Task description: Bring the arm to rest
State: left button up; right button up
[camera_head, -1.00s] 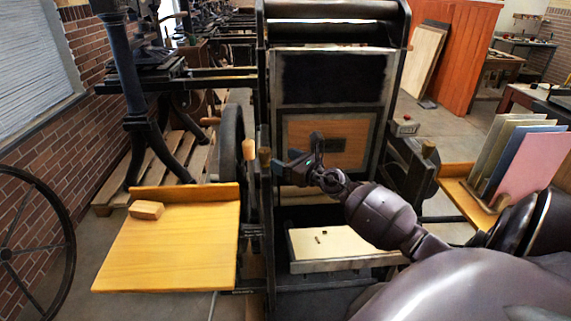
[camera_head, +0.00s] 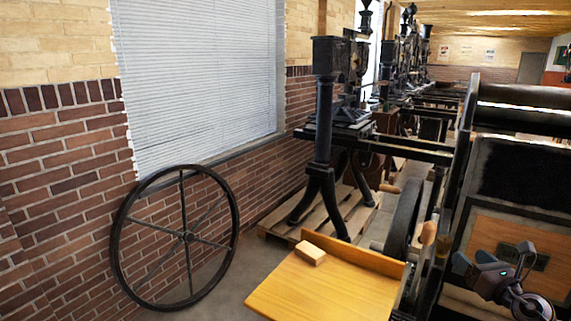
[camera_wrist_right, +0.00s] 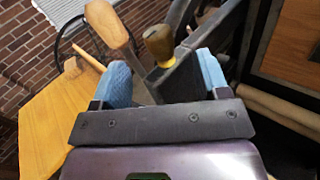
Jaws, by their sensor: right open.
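My right gripper (camera_head: 478,262) is at the lower right of the head view, in front of the press's wooden panel (camera_head: 520,235). Its arm is mostly cut off by the picture edge. In the right wrist view its blue-padded fingers (camera_wrist_right: 163,78) stand apart. A wooden handle (camera_wrist_right: 108,22) and a brass-coloured knob (camera_wrist_right: 158,42) show beyond and between the fingertips. I see nothing held. My left gripper is not in view.
A yellow wooden side board (camera_head: 330,285) with a small wooden block (camera_head: 310,253) sits left of the press. A large spoked wheel (camera_head: 118,240) leans near the brick wall. Another press (camera_head: 325,130) stands on a pallet (camera_head: 280,225) behind.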

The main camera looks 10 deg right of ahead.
jog(key=s+a+f+m+g+h, duration=0.1)
jog(key=s+a+f+m+g, duration=0.2)
jog(key=s+a+f+m, duration=0.8)
jog(key=s+a+f+m+g, duration=0.3)
jog(key=s+a+f+m, duration=0.8)
jog(key=m, duration=1.2)
jog(key=s+f, duration=0.1)
jog(key=s, duration=0.2)
jog(key=shift+a+m+h, duration=0.3)
jog(key=shift+m+h, duration=0.1)
